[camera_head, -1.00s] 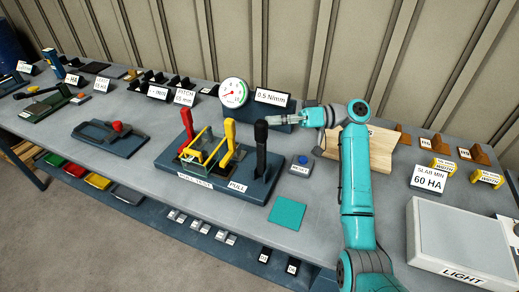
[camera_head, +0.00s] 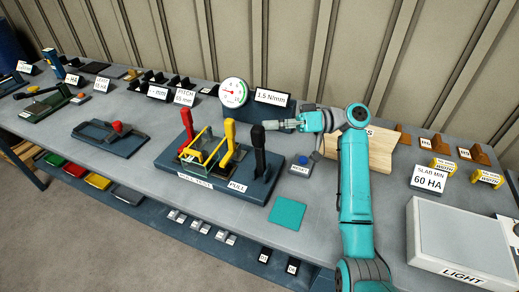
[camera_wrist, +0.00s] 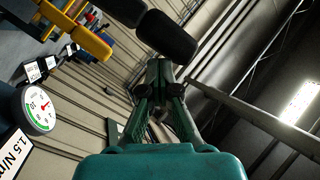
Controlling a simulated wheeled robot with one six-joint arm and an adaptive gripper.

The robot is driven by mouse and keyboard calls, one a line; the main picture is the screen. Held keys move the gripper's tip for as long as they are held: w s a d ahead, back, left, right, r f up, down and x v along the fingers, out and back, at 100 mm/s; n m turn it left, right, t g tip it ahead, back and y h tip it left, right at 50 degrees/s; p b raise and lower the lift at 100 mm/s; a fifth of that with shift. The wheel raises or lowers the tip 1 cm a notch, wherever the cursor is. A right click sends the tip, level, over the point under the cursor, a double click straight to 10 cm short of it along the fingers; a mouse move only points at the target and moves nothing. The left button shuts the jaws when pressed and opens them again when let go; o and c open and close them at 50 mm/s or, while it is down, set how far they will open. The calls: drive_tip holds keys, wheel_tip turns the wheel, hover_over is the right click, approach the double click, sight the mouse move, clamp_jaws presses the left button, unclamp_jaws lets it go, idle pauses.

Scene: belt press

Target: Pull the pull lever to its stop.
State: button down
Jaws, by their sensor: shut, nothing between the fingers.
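The pull lever is the black-handled lever (camera_head: 258,150) at the right end of the dark blue test rig (camera_head: 222,192), behind the "PULL" label. It stands nearly upright. My gripper (camera_head: 270,125) is shut and empty, pointing left, with its tips at the right side of the black grip near its top. In the wrist view the shut fingers (camera_wrist: 168,70) end right at the black grip (camera_wrist: 165,35), apparently touching it. The gauge (camera_head: 234,92) behind the rig has a readout sign of 1.5 N/mm (camera_head: 271,97).
A yellow lever (camera_head: 229,135) and a red lever (camera_head: 187,122) stand left on the same rig. A blue-button box (camera_head: 301,163) sits below my gripper. A wooden block (camera_head: 365,150) is behind my arm. A teal pad (camera_head: 287,213) lies in front.

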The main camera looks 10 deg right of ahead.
sight(263, 137)
drive_tip(key=shift+s+a+f, duration=0.1)
drive_tip(key=shift+s+a, duration=0.5)
drive_tip(key=shift+s, duration=0.25)
drive_tip(key=shift+a, duration=0.1)
drive_tip(key=shift+s+a+f, duration=0.2)
drive_tip(key=shift+s+a, duration=0.3)
drive_tip(key=shift+s, duration=0.3)
drive_tip(key=shift+s+a+f, duration=0.4)
drive_tip(key=shift+s+a, duration=0.2)
drive_tip(key=shift+s, duration=0.2)
drive_tip(key=shift+s, duration=0.1)
